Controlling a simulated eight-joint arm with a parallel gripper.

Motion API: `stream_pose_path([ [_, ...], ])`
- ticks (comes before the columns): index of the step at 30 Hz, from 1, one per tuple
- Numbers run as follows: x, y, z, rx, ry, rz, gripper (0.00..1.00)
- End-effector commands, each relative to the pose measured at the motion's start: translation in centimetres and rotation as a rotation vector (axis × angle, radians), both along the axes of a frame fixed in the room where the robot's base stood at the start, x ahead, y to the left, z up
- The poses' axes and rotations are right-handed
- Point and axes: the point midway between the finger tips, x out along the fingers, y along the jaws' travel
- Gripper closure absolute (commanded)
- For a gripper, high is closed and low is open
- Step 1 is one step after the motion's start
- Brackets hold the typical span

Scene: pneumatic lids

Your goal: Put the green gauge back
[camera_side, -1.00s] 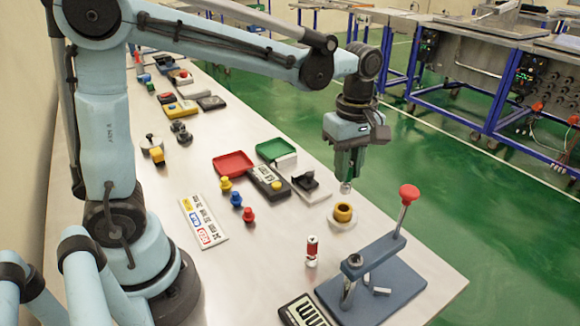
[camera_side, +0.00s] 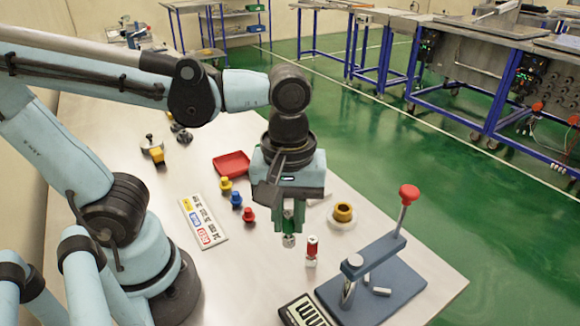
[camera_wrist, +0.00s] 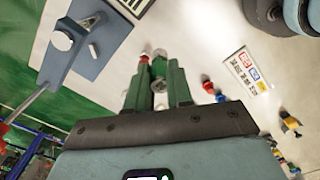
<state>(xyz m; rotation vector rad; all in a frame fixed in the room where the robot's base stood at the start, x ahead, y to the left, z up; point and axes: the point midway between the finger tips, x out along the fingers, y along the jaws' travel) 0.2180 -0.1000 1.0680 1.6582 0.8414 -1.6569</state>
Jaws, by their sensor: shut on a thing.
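My gripper (camera_side: 288,218) is shut on the green gauge (camera_side: 289,240) and holds it upright above the table. Its metal lower end shows below the fingers; the upper part is mostly hidden by them. In the wrist view the gauge (camera_wrist: 158,68) sits between the two green fingers of my gripper (camera_wrist: 157,88). A red gauge (camera_side: 312,248) with metal ends stands upright on the table, just right of the held gauge in the side view. The red gauge also shows in the wrist view (camera_wrist: 145,53), partly hidden.
A blue-grey press (camera_side: 385,285) with a red-knobbed lever stands at right. A black-and-white label plate (camera_side: 303,312) lies at the front. A yellow ring on a white disc (camera_side: 343,213), yellow, blue and red pegs (camera_side: 236,199), a printed card (camera_side: 203,222) and a red tray (camera_side: 232,163) lie around.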

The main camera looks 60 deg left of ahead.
Motion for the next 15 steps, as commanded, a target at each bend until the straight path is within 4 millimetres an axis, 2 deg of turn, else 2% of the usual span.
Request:
stream_pose_path([
  [9, 3.7, 5.4, -3.8, 0.000, 0.000, 0.011, 1.00],
  [15, 5.3, 7.7, -5.5, 0.000, 0.000, 0.006, 1.00],
])
